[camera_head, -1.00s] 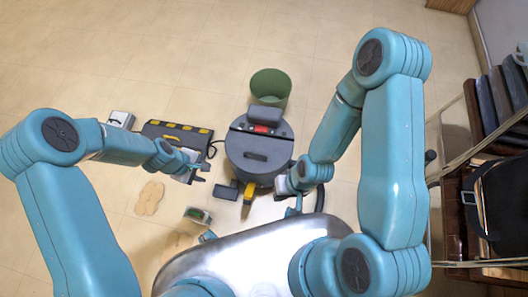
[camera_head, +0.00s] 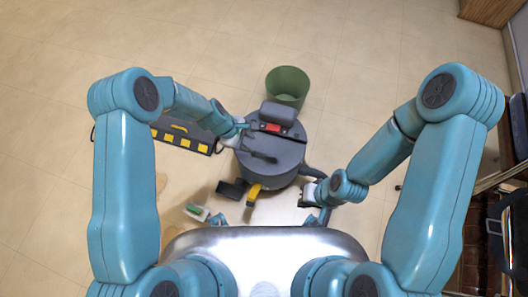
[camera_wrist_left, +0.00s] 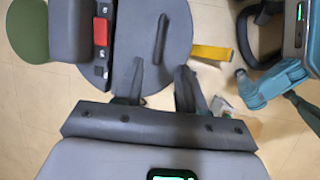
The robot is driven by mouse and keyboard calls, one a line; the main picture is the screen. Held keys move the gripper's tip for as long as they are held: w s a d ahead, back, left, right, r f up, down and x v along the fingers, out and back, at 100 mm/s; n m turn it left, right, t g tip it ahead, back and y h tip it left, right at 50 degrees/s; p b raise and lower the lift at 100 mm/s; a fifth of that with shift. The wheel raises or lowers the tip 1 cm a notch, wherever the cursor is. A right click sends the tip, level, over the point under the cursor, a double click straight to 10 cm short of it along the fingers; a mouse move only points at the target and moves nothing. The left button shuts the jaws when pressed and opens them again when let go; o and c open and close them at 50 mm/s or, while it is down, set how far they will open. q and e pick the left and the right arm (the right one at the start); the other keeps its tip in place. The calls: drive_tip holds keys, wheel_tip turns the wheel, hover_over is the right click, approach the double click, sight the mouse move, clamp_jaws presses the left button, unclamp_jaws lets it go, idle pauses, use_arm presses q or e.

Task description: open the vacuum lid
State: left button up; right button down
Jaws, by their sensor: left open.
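The vacuum (camera_head: 285,165) is a round dark grey canister on the floor, with a flat lid and a red latch (camera_head: 271,128) beside a raised block (camera_head: 278,112). The left wrist view shows the red latch (camera_wrist_left: 101,31) and a raised dark handle bar (camera_wrist_left: 161,38) on the lid. My left gripper (camera_head: 256,150) is over the left part of the lid. Its two dark fingers (camera_wrist_left: 160,84) are apart and empty, near the lid's rim; contact cannot be told. My right gripper (camera_head: 306,198) is low, right of the vacuum, its fingers too small to read.
A green bin (camera_head: 287,84) stands behind the vacuum. A yellow part (camera_head: 253,194) and a small green-and-white object (camera_head: 195,211) lie in front. A dark hose (camera_head: 316,173) curves at the right.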

sight(264, 155)
use_arm(q)
drive_tip(key=b+x, duration=0.2)
drive_tip(key=x, duration=1)
drive_tip(key=shift+f+b, duration=0.15)
drive_tip(key=shift+b, duration=0.2)
clamp_jaws()
